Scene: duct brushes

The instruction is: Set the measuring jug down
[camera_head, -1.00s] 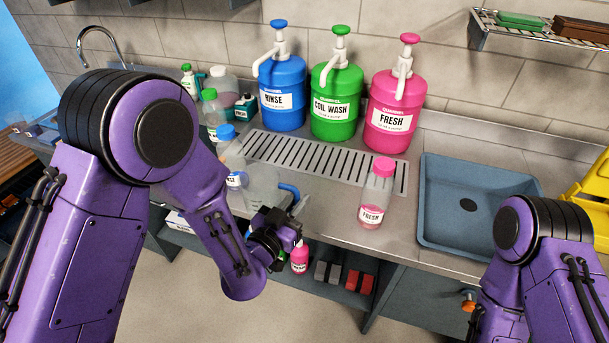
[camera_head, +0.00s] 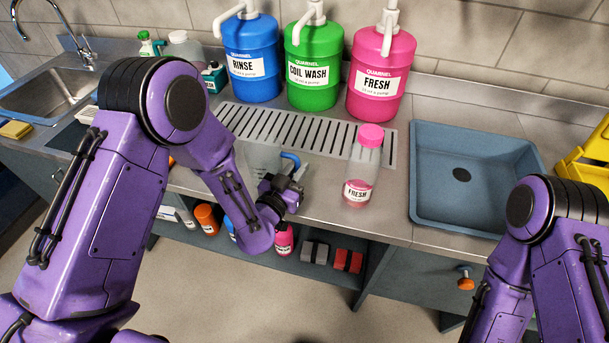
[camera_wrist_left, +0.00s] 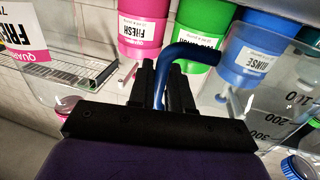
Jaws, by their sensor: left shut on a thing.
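The clear measuring jug (camera_head: 262,158) with a blue handle is over the counter's front part, in front of the slotted drain grate (camera_head: 310,137). My left gripper (camera_head: 285,185) is shut on the jug's blue handle, which also shows in the left wrist view (camera_wrist_left: 192,52) between the dark fingers (camera_wrist_left: 161,88). Part of the jug is hidden behind my left arm, and I cannot tell whether its base touches the counter. Graduation marks show through clear plastic at the right of the wrist view. My right arm is at lower right; its gripper is out of view.
A FRESH bottle (camera_head: 361,172) with a pink cap stands right of the jug. Blue RINSE (camera_head: 252,62), green COIL WASH (camera_head: 314,68) and pink FRESH (camera_head: 378,80) pump containers stand behind the grate. A blue-grey basin (camera_head: 470,150) is on the right. A shelf below holds several items.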

